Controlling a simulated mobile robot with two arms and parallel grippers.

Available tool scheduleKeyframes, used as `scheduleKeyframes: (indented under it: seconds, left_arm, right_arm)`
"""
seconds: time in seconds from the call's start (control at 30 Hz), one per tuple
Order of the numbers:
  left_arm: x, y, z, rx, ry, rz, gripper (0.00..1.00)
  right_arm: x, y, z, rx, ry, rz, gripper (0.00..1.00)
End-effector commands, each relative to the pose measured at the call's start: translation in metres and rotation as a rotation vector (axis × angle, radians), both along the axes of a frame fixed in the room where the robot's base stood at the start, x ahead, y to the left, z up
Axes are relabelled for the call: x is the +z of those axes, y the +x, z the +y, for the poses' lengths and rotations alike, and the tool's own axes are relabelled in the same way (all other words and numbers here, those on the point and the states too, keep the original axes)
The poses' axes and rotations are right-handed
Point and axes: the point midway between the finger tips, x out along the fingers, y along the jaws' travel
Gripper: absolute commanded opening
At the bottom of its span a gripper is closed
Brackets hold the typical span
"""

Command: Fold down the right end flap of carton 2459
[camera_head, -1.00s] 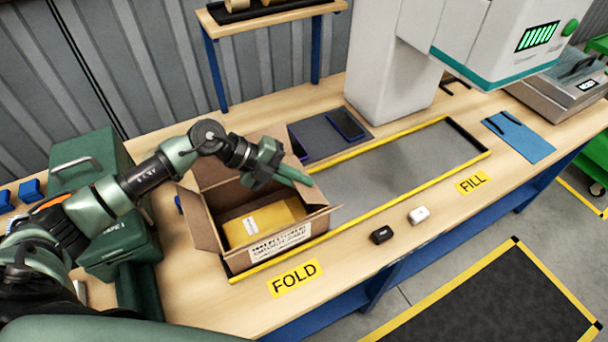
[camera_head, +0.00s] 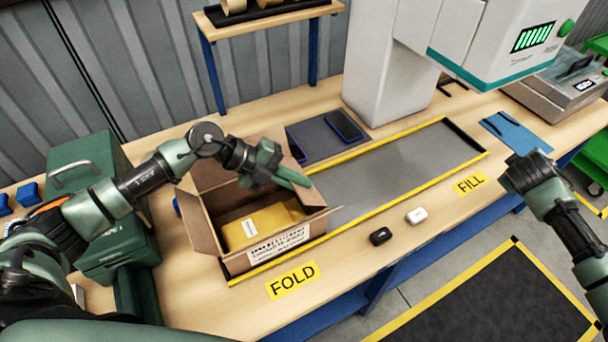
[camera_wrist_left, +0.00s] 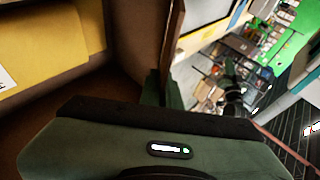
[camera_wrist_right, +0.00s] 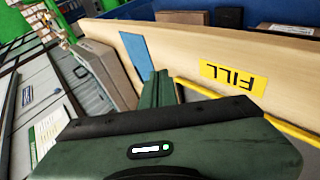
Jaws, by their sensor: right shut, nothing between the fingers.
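The open cardboard carton (camera_head: 262,250) stands at the FOLD end of the bench with a yellow packet (camera_head: 262,222) inside. Its front label is too small to read for a number. The left end flap (camera_head: 200,218) spreads outward and the back flap (camera_head: 228,166) stands up. My left gripper (camera_head: 294,179) is over the carton's right end and partly hides the right end flap. In the left wrist view, its fingers (camera_wrist_left: 161,88) are close together by a brown cardboard edge (camera_wrist_left: 173,40); contact is unclear. My right gripper (camera_head: 514,162) is shut and empty, right of the FILL label.
A yellow-edged grey strip (camera_head: 390,170) runs right from the carton and is clear. A black item (camera_head: 381,236) and a white item (camera_head: 416,215) lie on the front edge. A white machine (camera_head: 400,85) stands behind, and a green case (camera_head: 95,170) is at left.

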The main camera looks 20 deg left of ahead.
Motion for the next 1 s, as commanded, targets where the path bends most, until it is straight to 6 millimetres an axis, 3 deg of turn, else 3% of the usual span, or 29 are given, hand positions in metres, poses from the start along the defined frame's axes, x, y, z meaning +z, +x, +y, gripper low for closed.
scheduleKeyframes:
  seconds: [0.03, 0.17, 0.27, 0.3, 0.4, 0.5, 0.6, 0.73, 0.87, 1.0]
  left_arm:
    - [0.0, 0.0, -0.001, -0.001, -0.001, 0.0, 0.0]
    - [0.0, 0.0, 0.0, -0.001, -0.001, 0.0, 0.0]
    - [0.0, 0.0, 0.0, 0.0, 0.0, 0.0, 0.0]
    - [0.0, 0.0, 0.0, 0.0, 0.0, 0.0, 0.0]
    - [0.0, 0.0, 0.0, 0.0, 0.0, 0.0, 0.0]
    - [0.0, 0.0, 0.0, 0.0, 0.0, 0.0, 0.0]
    - [0.0, 0.0, 0.0, 0.0, 0.001, 0.0, 0.0]
    - [0.0, 0.0, 0.0, 0.0, 0.001, 0.001, 0.0]
    - [0.0, 0.0, 0.0, 0.0, 0.001, 0.001, 0.0]
    - [-0.001, 0.0, 0.0, 0.0, 0.001, 0.0, 0.0]
  right_arm:
    - [0.015, 0.005, 0.045, -0.005, 0.105, 0.01, 0.0]
    - [0.039, -0.008, 0.15, -0.029, 0.367, 0.107, 0.0]
    - [0.063, -0.032, 0.232, -0.019, 0.537, 0.219, 0.0]
    - [0.074, -0.045, 0.263, -0.01, 0.595, 0.273, 0.0]
    - [0.104, -0.085, 0.333, 0.027, 0.702, 0.411, 0.0]
    - [0.133, -0.128, 0.385, 0.072, 0.756, 0.544, 0.0]
    - [0.158, -0.168, 0.418, 0.116, 0.774, 0.653, 0.0]
    - [0.178, -0.203, 0.44, 0.156, 0.769, 0.745, 0.0]
    - [0.182, -0.217, 0.449, 0.171, 0.762, 0.783, 0.0]
    - [0.167, -0.218, 0.455, 0.17, 0.76, 0.79, 0.0]
